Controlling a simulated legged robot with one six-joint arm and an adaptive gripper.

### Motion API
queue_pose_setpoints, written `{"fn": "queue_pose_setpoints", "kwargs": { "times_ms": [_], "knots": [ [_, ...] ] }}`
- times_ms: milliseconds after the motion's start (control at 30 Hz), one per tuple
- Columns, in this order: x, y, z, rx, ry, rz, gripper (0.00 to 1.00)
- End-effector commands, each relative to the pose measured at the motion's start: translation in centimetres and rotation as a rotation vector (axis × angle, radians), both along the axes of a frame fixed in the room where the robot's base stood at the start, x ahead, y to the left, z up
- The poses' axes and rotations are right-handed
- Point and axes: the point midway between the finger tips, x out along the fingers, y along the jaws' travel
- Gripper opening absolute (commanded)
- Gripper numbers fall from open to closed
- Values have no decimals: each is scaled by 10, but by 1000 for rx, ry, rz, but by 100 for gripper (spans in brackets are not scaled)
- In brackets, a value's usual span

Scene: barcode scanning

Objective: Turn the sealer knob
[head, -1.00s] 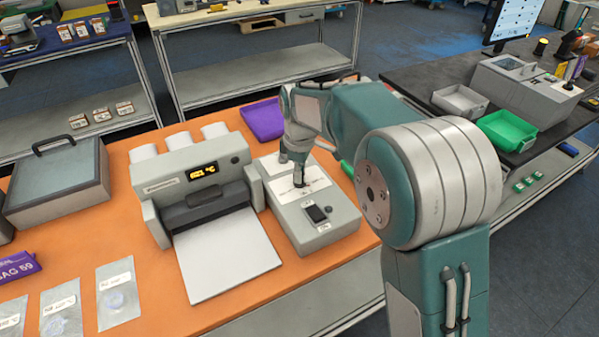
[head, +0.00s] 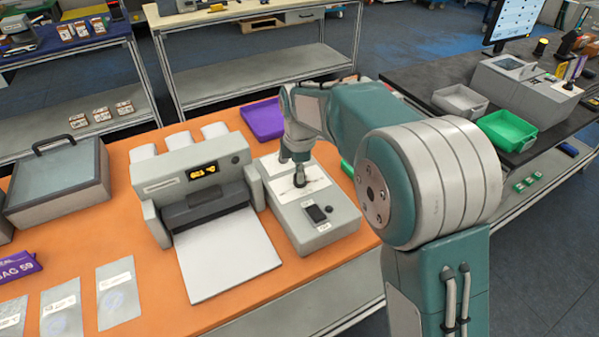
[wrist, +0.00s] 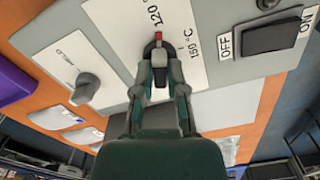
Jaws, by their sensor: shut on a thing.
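The sealer knob (wrist: 158,52) is a dark dial with a grey grip and a red pointer, on a white scale plate of the grey control box (head: 340,226). The red pointer is by the 120 mark, and 150 °C is printed to its right in the wrist view. My gripper (wrist: 160,72) is shut on this knob, a finger on each side. In the head view my gripper (head: 300,180) reaches down onto the box, and the knob is mostly hidden. The sealer (head: 190,170) stands left of the box, with a lit orange display too small to read surely.
A second grey knob (wrist: 85,88) and a black OFF/ON switch (wrist: 270,35) flank the held knob. A purple bin (head: 262,118) stands behind the box. Clear pouches (head: 117,292) and a lidded grey case (head: 58,185) lie to the left on the orange table.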

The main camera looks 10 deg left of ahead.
Motion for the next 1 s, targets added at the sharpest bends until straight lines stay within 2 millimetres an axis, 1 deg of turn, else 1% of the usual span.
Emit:
{"fn": "queue_pose_setpoints", "kwargs": {
  "times_ms": [267, 300, 367, 767, 867, 967, 1000],
  "knots": [
    [2, 0, -1, 1, -5, 1, 0],
    [2, 0, -1, 1, -5, 1, 26],
    [1, 0, -1, 0, -4, 1, 51],
    [1, -1, 3, 2, -3, 0, 51],
    [1, 0, 13, 2, -4, 0, 51],
    [1, 0, 30, 3, -6, 0, 51],
    [1, 0, 39, 3, -5, 0, 51]
  ]
}}
